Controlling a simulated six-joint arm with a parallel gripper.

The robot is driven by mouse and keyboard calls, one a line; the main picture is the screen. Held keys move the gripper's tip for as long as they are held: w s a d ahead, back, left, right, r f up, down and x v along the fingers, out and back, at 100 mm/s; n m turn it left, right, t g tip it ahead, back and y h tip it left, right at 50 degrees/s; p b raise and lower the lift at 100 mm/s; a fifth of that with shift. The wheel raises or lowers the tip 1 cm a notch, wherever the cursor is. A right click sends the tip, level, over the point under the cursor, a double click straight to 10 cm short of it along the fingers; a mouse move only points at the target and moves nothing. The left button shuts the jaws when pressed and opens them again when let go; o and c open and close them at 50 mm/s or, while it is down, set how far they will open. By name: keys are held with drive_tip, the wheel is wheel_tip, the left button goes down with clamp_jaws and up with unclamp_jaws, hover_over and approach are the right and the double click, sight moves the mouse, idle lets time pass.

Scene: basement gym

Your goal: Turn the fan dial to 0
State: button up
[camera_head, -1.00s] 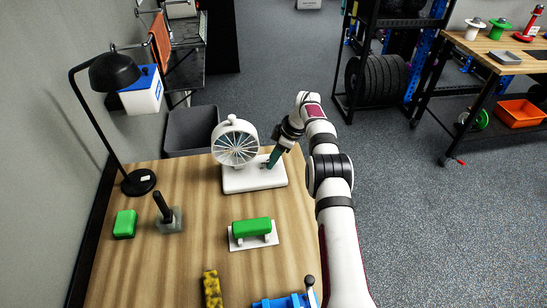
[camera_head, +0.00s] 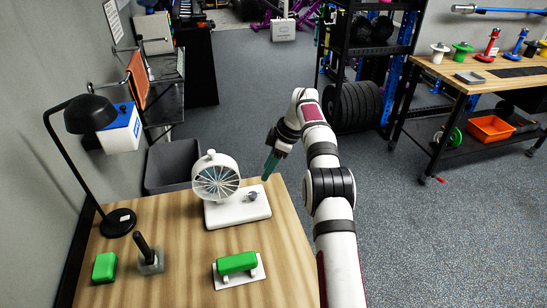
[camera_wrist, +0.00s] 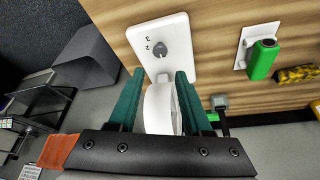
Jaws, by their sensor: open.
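A white desk fan (camera_head: 215,178) stands on a white base (camera_head: 237,212) on the wooden table. A small grey dial (camera_head: 252,197) sits on the base, right of the fan head. My gripper (camera_head: 267,175) is above and right of the dial, apart from it, with teal fingers pointing down. In the wrist view the fingers of my gripper (camera_wrist: 160,75) are spread and empty. The dial (camera_wrist: 159,50) shows beyond the fingertips, with the marks 3 and 2 on its left. Its other marks and exact setting are unclear. The fan head (camera_wrist: 160,108) appears between the fingers, nearer the camera.
A black lamp (camera_head: 119,222) stands at the table's left. A green block (camera_head: 105,267), a dark upright handle (camera_head: 143,245) and a green-handled piece on a white plate (camera_head: 238,263) are nearer the front. A grey bin (camera_head: 172,165) stands behind the table.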

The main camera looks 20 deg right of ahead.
drive_tip(key=v, duration=0.5)
drive_tip(key=s+a+r+m+g+h, duration=0.1)
drive_tip(key=s+a+r+m, duration=0.35)
drive_tip(key=s, duration=0.45)
drive_tip(key=s+a+r+m, duration=0.3)
drive_tip(key=s+r+m, duration=0.25)
drive_tip(key=s, duration=0.45)
drive_tip(key=s+a+f+m, duration=0.1)
drive_tip(key=s+f+m, duration=0.1)
drive_tip(key=s, duration=0.6)
drive_tip(key=s+a+f+m, duration=0.1)
drive_tip(key=s+f+m, duration=0.2)
drive_tip(key=s, duration=0.6)
drive_tip(key=s+f+m+h, duration=0.1)
drive_tip(key=s+m, duration=0.3)
drive_tip(key=s, duration=0.4)
drive_tip(key=shift+s+a+f+g, duration=0.3)
drive_tip(key=shift+a+f+g, duration=0.1)
drive_tip(key=shift+f, duration=0.3)
